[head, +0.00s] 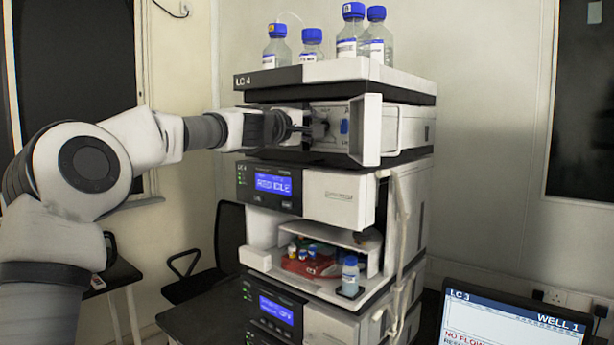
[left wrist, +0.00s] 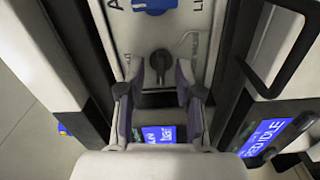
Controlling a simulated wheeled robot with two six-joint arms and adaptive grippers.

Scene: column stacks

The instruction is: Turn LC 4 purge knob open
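The column stack labelled LC 4 (head: 244,80) stands in the middle of the head view. Its upper module has an open front door (head: 371,130), and a dark knob (left wrist: 160,62) shows on the panel inside. My left gripper (head: 303,130) reaches into this opening from the left. In the left wrist view, my left gripper (left wrist: 160,72) is open, with one finger on each side of the dark knob's line; contact cannot be told. A blue part (left wrist: 155,4) sits on the same panel, beyond the fingertips. In the head view the gripper partly hides the knob. My right gripper is not in view.
Several blue-capped bottles (head: 375,45) stand on top of the stack. Below is a module with a lit display (head: 273,184), then an open bay with a red tray (head: 310,265) and a small bottle (head: 350,275). A laptop (head: 515,320) is at the lower right.

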